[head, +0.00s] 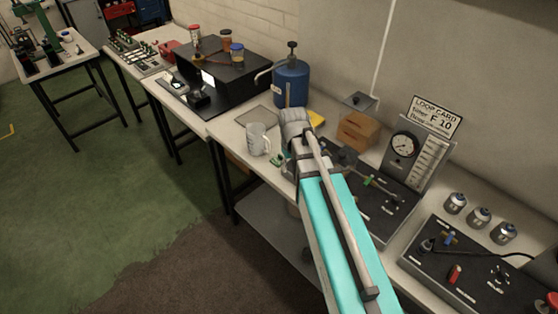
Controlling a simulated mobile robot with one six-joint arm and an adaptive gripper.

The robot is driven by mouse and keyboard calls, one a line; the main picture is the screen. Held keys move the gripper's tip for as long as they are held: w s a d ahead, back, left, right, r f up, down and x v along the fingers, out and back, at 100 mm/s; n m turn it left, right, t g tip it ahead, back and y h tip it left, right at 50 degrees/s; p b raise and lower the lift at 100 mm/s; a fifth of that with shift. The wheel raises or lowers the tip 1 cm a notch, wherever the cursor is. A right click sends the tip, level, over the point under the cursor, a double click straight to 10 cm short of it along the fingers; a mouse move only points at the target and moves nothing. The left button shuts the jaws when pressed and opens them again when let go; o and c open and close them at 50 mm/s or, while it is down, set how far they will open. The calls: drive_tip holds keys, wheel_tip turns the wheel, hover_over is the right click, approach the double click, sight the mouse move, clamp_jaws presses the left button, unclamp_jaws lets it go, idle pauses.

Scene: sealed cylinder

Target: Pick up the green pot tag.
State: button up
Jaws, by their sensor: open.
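A blue canister (291,83) and a wooden box (357,131) stand behind the wrist. A gauge panel (415,153) and several small pots stand to the right. A black machine (222,75) stands to the left. A flat grey plate (258,115) lies behind the jug.

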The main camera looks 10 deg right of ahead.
drive_tip(key=w+n, duration=0.4)
drive_tip(key=w, duration=1.2)
drive_tip(key=shift+w+d+r+n+p, duration=0.25)
drive_tip(key=shift+d+r+n+p, duration=0.05)
drive_tip(key=shift+d+r+p, duration=0.15)
drive_tip(key=shift+f, duration=0.15)
drive_tip(key=b, duration=0.9)
hover_over(278, 160)
drive_tip(key=d, duration=0.2)
wheel_tip(278, 160, down, 8)
drive_tip(key=shift+s+f, duration=0.15)
drive_tip(key=shift+f, duration=0.1)
drive_tip(key=shift+f+b, duration=2.45)
drive_tip(key=shift+f, duration=0.05)
drive_tip(key=shift+c, duration=0.3)
clamp_jaws()
